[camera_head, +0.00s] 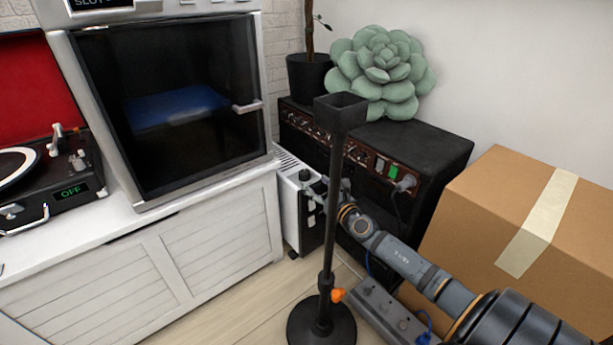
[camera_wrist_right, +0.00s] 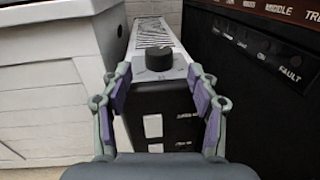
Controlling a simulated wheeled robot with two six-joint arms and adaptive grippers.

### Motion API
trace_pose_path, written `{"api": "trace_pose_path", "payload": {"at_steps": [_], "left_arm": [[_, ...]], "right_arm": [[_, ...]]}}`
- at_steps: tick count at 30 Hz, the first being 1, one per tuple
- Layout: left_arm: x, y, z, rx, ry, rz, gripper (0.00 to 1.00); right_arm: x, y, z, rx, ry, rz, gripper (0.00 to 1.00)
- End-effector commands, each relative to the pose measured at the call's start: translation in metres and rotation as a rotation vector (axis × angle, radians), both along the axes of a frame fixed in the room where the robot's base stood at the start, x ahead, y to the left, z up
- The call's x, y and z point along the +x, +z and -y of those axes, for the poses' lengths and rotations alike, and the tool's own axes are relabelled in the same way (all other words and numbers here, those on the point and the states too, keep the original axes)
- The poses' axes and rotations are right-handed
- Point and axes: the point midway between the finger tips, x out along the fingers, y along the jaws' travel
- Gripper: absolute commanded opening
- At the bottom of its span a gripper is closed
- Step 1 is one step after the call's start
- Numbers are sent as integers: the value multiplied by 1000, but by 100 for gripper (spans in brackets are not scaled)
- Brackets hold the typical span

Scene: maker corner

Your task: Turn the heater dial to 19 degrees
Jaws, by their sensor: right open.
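The heater (camera_head: 298,190) is a narrow white unit with a black end panel, standing on the floor between the white cabinet and the black amplifier. Its dial (camera_wrist_right: 159,58) is a black round knob with a light pointer mark, on top at the near end. The dial also shows small in the head view (camera_head: 305,175). My right gripper (camera_wrist_right: 158,88) is open, its fingers apart on either side of the heater's end panel, with the dial seen between and beyond the fingertips. I cannot read any degree marks. My left gripper is not in view.
A black stand (camera_head: 335,230) on a round base rises in front of my right gripper. The amplifier (camera_head: 430,145) is close on the right, the white cabinet (camera_head: 200,250) close on the left. A cardboard box (camera_head: 500,220) and a grey power strip (camera_head: 385,310) lie near my right arm.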

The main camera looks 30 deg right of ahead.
Motion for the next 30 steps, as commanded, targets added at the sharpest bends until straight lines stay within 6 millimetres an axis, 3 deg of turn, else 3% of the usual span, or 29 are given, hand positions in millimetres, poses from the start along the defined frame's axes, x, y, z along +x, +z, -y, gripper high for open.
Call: {"api": "trace_pose_path", "payload": {"at_steps": [3, 9, 20, 30], "left_arm": [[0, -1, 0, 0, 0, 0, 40], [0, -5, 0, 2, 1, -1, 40], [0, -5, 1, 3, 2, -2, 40], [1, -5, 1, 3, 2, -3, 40]], "right_arm": [[25, 2, 1, 6, -2, 5, 60], [52, 0, 1, 4, 0, 3, 60], [59, 0, 1, 2, 2, 0, 60], [59, 0, 1, 3, 2, 0, 16]]}}
